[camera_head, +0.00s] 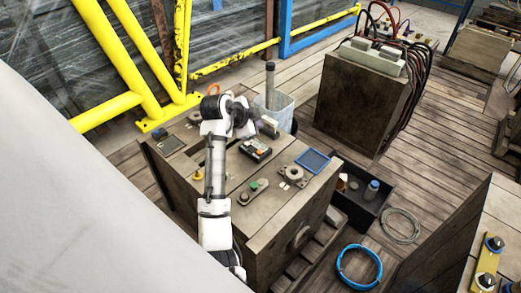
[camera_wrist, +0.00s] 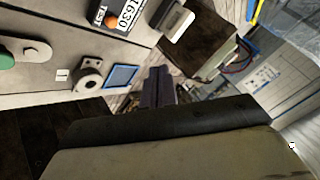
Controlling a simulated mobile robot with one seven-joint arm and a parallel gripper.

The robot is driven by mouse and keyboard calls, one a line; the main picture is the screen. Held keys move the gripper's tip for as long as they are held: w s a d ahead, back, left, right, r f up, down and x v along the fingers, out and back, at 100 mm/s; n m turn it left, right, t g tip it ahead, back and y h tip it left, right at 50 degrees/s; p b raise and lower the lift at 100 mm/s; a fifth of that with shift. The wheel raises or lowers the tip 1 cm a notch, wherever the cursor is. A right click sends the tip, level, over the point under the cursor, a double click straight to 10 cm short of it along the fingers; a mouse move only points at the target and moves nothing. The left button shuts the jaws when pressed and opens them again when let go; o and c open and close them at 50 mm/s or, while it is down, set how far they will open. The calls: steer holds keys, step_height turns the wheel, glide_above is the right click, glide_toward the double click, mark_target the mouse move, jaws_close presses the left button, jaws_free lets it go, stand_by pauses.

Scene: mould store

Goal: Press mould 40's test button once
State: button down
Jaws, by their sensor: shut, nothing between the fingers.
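A dark handheld-size unit (camera_head: 256,150) with an orange button lies on top of the wood-coloured mould block (camera_head: 270,225). In the wrist view the orange button (camera_wrist: 111,20) sits beside a "TEST" label and a display reading about 1630, cut by the top edge. No mould number is legible, so I cannot tell which mould is 40. My gripper (camera_wrist: 158,85) is shut and empty, its dark fingers pointing past the block's top, apart from the unit. In the head view my arm reaches over the block, its end just behind the unit; the fingertips are unclear there.
A green button (camera_head: 254,185), a round fitting (camera_head: 292,174) and a blue-framed plate (camera_head: 313,160) share the block top. Another block (camera_head: 362,100) carries hoses. Yellow rails (camera_head: 115,55) border the left.

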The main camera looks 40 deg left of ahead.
steer(key=shift+f, duration=0.1)
steer(key=shift+f+b, duration=2.85)
steer(key=shift+f, duration=1.45)
steer(key=shift+f+b, duration=0.3)
steer(key=shift+f, duration=0.15)
steer(key=shift+f+b, duration=0.3)
steer(key=shift+f, duration=0.15)
steer(key=shift+r, duration=0.1)
steer(key=shift+r+p, duration=0.6)
steer(key=shift+r, duration=0.2)
steer(key=shift+r+p, duration=1.65)
steer(key=shift+r, duration=0.85)
